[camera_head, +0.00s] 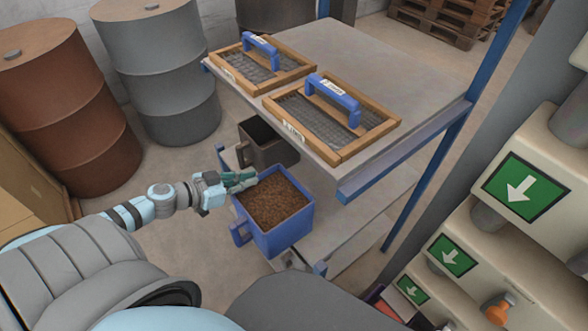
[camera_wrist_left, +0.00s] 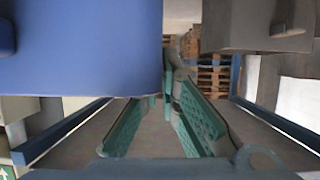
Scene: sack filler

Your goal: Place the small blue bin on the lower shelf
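The small blue bin (camera_head: 265,232) is full of brown granular material and upright at the left end of the lower shelf (camera_head: 338,238). Its underside is hidden, so I cannot tell how fully it rests on the shelf. My left gripper (camera_head: 240,182) is beside the bin's far left corner, with green fingers. In the left wrist view, the bin's blue wall (camera_wrist_left: 80,50) fills the upper left, outside the fingers. The left gripper (camera_wrist_left: 165,105) has its fingers apart with nothing between them. My right gripper is not in view.
A dark bin (camera_head: 268,150) stands behind the blue one. The upper shelf (camera_head: 410,60) overhangs, carrying two wood-framed sieves (camera_head: 262,62) (camera_head: 330,115) with blue handles. Blue posts (camera_head: 430,165) flank the rack. Drums (camera_head: 160,70) stand left; a dispenser with green arrow signs (camera_head: 524,188) stands right.

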